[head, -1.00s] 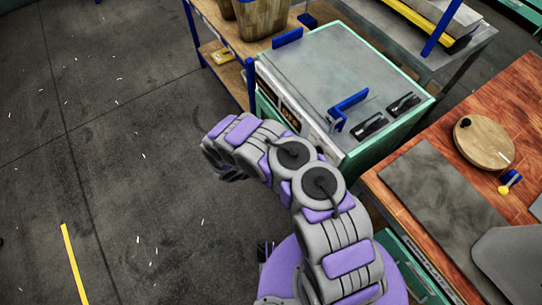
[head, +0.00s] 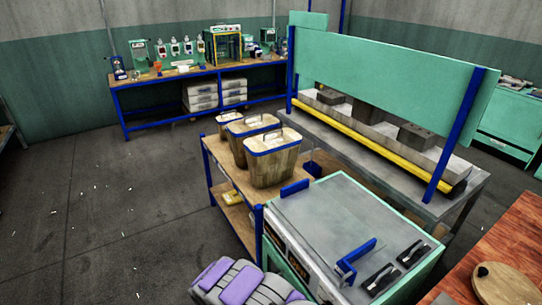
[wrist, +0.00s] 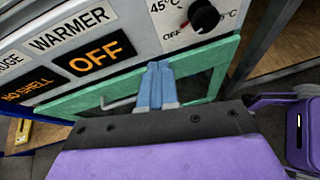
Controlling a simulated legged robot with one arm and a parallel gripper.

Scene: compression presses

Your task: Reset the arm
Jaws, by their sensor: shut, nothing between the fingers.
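My gripper (wrist: 156,84) shows in the wrist view, with its two blue-grey fingers shut together and nothing between them. It is in front of the warmer (wrist: 112,72), a grey and green box with an "OFF" display and a black dial. I cannot tell whether the fingertips touch its green edge. In the head view the warmer (head: 335,222) stands at the lower middle, with blue handles on its top. Part of my purple and grey arm shows at the bottom edge there, and my gripper is hidden from that view.
A wooden shelf with a blue frame (head: 228,172) holds lidded bins beside the warmer. A metal bench with a green panel (head: 385,65) stands behind. A red-brown wooden table (head: 500,250) is at the right. The grey floor (head: 90,210) at the left is open.

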